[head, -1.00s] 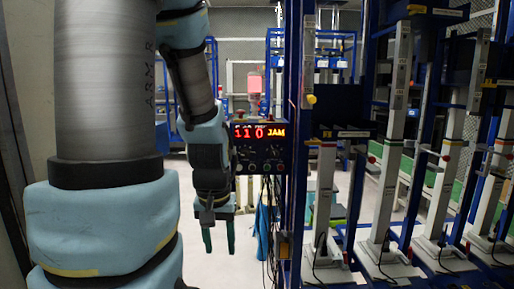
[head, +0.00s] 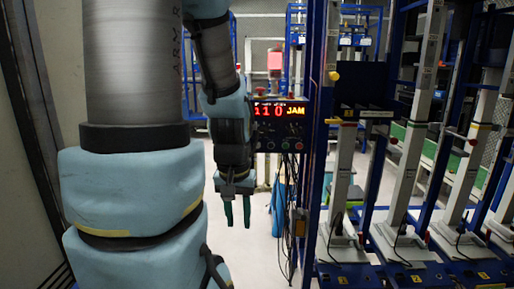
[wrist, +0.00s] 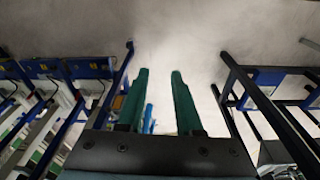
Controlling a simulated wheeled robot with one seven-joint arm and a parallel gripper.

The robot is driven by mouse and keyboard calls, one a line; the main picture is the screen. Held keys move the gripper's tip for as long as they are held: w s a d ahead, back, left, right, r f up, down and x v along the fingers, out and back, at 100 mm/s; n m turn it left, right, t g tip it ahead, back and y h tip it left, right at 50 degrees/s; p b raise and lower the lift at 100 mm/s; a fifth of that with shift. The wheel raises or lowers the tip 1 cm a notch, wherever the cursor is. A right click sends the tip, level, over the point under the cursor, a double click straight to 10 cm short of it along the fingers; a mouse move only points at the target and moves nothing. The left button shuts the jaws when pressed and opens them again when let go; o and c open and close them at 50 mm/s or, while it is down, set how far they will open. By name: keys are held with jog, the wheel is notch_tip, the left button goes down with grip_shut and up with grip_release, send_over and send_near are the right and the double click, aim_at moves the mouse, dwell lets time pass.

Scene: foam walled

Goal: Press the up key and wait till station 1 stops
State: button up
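A dark control box (head: 279,125) is fixed to a blue frame post in the head view. Its lit display reads "110" in red and "JAM" in yellow. A row of small round buttons and keys sits under the display; their labels are too small to read. My gripper (head: 237,211) hangs pointing down, left of and below the box, apart from it. In the wrist view my gripper (wrist: 160,75) shows two green fingers spread apart with nothing between them. Several tall grey station columns (head: 407,150) stand at the right; I cannot tell which is station 1.
Dark cables (head: 291,220) hang below the box beside a blue cloth-like item (head: 279,205). Blue frame posts (head: 318,120) stand just right of the box. The pale floor (head: 245,255) below my gripper is clear. A wall runs along the left.

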grip_shut()
dwell(1.4)
